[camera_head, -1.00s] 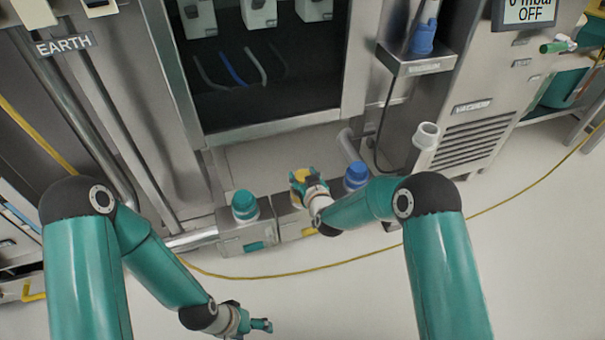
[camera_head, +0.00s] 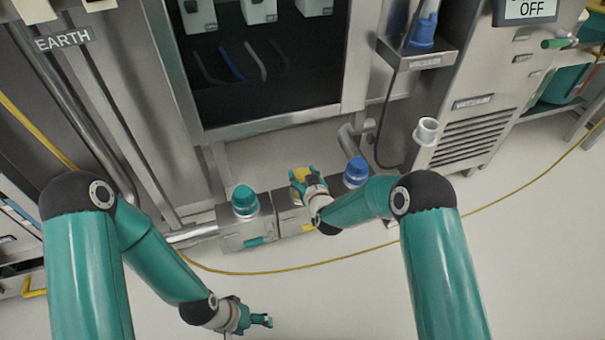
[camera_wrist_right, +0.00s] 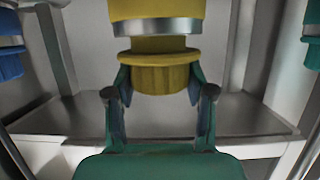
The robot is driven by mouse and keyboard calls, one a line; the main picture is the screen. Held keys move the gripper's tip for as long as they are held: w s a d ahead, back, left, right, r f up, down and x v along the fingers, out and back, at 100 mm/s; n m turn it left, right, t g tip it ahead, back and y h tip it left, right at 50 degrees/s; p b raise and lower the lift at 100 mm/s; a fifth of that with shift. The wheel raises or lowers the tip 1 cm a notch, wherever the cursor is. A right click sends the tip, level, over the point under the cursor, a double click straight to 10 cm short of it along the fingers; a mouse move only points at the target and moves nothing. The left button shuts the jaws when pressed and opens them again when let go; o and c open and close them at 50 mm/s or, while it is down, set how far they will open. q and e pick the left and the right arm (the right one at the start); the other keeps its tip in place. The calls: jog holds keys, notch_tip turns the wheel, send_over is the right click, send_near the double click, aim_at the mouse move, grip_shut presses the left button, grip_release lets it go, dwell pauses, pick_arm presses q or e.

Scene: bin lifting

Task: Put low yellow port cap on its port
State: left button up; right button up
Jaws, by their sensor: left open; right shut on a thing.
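The yellow cap (camera_head: 302,173) is in my right gripper (camera_head: 300,180), above the middle port box. In the right wrist view, the fingers of my right gripper (camera_wrist_right: 158,92) close on the ribbed part of the yellow cap (camera_wrist_right: 155,78). The cap's flange lies beside a metal ring (camera_wrist_right: 155,27) and the yellow port (camera_wrist_right: 155,8), in line with them. A short narrower yellow neck shows between flange and ring. I cannot tell whether the cap is fully seated. My left gripper (camera_head: 262,320) is open and empty, low over the floor.
A teal cap (camera_head: 244,198) sits on the port box to the left. A blue cap (camera_head: 356,170) sits on the one to the right. A yellow cable (camera_head: 400,243) crosses the floor in front. A steel cabinet stands behind. The floor in front is largely clear.

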jog(key=shift+f, duration=0.55)
dwell(0.9)
jog(key=o, duration=1.5)
jog(key=shift+c, duration=0.2)
jog(key=v, duration=1.2)
jog(key=shift+d, duration=0.1)
